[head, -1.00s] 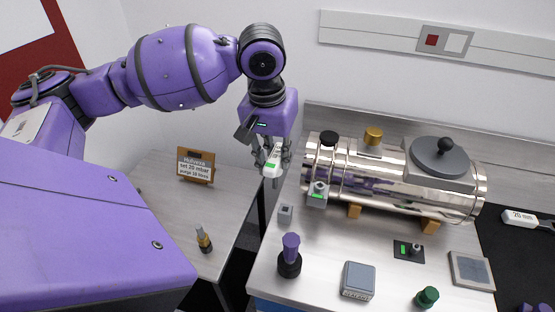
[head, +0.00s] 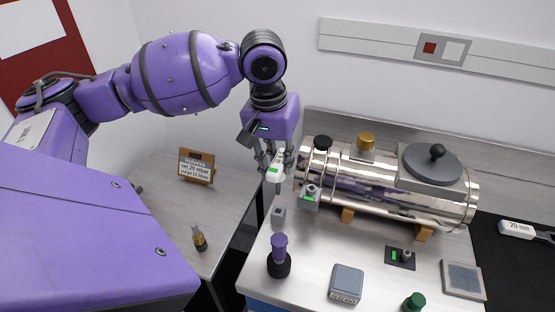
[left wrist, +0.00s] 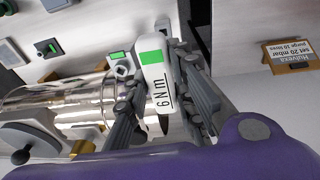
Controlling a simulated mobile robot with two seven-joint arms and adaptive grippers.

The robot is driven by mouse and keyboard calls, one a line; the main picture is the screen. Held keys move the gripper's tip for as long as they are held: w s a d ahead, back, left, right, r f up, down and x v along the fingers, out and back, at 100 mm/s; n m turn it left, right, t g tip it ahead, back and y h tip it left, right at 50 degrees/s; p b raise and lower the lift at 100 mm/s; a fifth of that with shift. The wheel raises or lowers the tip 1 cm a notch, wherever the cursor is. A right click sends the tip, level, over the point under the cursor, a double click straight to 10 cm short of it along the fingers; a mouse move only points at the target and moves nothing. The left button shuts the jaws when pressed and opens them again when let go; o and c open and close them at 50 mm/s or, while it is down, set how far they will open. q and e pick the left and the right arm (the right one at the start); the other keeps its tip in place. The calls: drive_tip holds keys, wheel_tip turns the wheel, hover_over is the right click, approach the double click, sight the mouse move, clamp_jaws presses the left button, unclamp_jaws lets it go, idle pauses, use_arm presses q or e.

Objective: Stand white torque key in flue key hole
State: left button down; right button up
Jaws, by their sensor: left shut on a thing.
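A white torque key (head: 274,173) with a green patch is held in my left gripper (head: 275,160), left of the chamber's end. The polished metal burner chamber (head: 335,180) lies on wooden blocks. A grey fitting with a green mark (head: 310,197) sits at its left end, and a small grey block (head: 278,215) stands below the key. I cannot tell which part holds the flue key hole. My right gripper is out of view.
A purple-handled tool (head: 279,250) stands in a black base near the bench's front. A grey box (head: 347,283), a green knob (head: 414,302) and a black plate (head: 400,258) stand nearby. A sign (head: 197,166) stands on the left table.

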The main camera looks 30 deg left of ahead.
sight(278, 190)
use_arm(q)
drive_tip(key=shift+f, duration=2.75)
drive_tip(key=shift+f, duration=0.1)
drive_tip(key=shift+f, duration=2.5)
drive_tip(key=c, duration=1.4)
unclamp_jaws()
drive_tip(key=shift+r, duration=0.1)
